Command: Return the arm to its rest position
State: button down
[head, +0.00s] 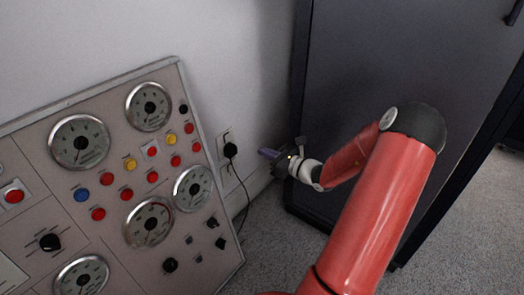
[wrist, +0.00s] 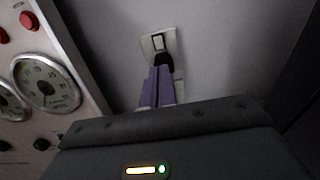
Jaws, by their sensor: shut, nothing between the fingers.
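My gripper (head: 266,153) is at the end of my red arm, which reaches forward into the corner between the wall and a dark cabinet. In the wrist view its two purple fingers (wrist: 157,88) are together, with nothing seen between them. They point toward the wall outlet (wrist: 158,42) with its switch and a black plug (wrist: 164,61). In the head view the outlet (head: 226,142) and plug (head: 231,150) are left of my gripper, with a visible gap between them. A black cord hangs from the plug.
A grey control panel (head: 108,190) with gauges, coloured buttons and knobs leans on the left. The dark cabinet (head: 345,70) stands close behind and right of my arm. Grey carpet (head: 268,240) is clear between panel and cabinet.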

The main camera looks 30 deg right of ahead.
dwell(0.4)
jog(key=s+a+r+n+g+y+p, duration=0.1)
jog(key=s+a+r+n+g, duration=0.25)
jog(key=a+n, duration=0.35)
jog(key=s+a+r+n+g+y, duration=0.1)
jog(key=s+a+r+n+g, duration=0.15)
jog(key=a+n+g, duration=0.4)
jog(key=s+a+r+n+g+y+p, duration=0.1)
jog(key=s+a+r+n+g, duration=0.2)
jog(key=a, duration=0.6)
jog(key=s+r+n+t+h, duration=0.1)
jog(key=s+r+n+h, duration=0.3)
jog(key=s+n, duration=0.3)
jog(key=s+r+n+t+h+p, duration=0.1)
jog(key=s+r+n+h, duration=0.3)
jog(key=s+r+n, duration=0.2)
jog(key=s+a+n, duration=0.1)
jog(key=s+n, duration=0.1)
jog(key=s, duration=0.2)
jog(key=shift+h+p, duration=0.3)
jog(key=shift+h, duration=0.1)
